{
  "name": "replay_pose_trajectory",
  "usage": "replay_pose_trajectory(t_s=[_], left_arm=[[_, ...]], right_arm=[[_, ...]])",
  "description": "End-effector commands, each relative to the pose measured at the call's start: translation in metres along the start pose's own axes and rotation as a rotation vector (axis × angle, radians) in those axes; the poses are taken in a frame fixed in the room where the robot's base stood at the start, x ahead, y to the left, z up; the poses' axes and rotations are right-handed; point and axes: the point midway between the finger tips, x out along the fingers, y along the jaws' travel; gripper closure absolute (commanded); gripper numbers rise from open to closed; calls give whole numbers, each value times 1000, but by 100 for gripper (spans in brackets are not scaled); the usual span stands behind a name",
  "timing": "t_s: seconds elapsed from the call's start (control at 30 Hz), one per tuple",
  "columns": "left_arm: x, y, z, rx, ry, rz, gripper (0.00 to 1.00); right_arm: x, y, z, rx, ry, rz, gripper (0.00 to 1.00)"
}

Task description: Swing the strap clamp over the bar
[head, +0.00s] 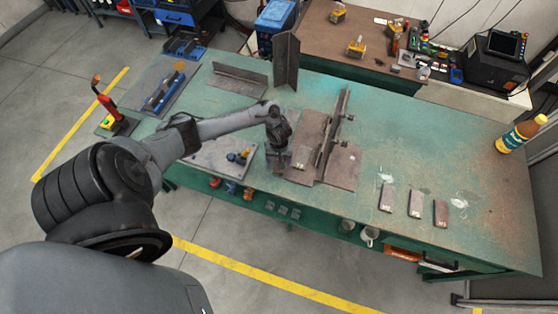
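A long upright rusty steel bar (335,130) stands along brown steel plates (341,167) in the middle of the green table. Small dark fittings sit along the bar; I cannot tell for sure which of them is the strap clamp. My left gripper (277,158) points down just left of the plates, over their left edge. Its fingers are dark and small, and I cannot see whether they are open or hold anything. My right gripper is not in view.
Upright angle steel (286,60) stands behind. A red-handled device (108,105) stands at the left edge. Several small blocks and a bottle (520,134) are on the right; the far right front is clear.

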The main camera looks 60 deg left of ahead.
Motion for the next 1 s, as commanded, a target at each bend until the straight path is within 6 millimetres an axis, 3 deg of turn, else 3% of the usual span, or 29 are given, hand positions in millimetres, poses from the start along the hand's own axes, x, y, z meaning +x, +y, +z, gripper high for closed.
replay_pose_trajectory(t_s=[0.4,0.87,1.0], left_arm=[[6,0,0,0,0,0,27],[5,0,0,0,0,0,98],[5,0,0,-2,0,0,100]], right_arm=[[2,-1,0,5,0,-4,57],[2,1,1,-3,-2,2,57],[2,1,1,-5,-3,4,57]])
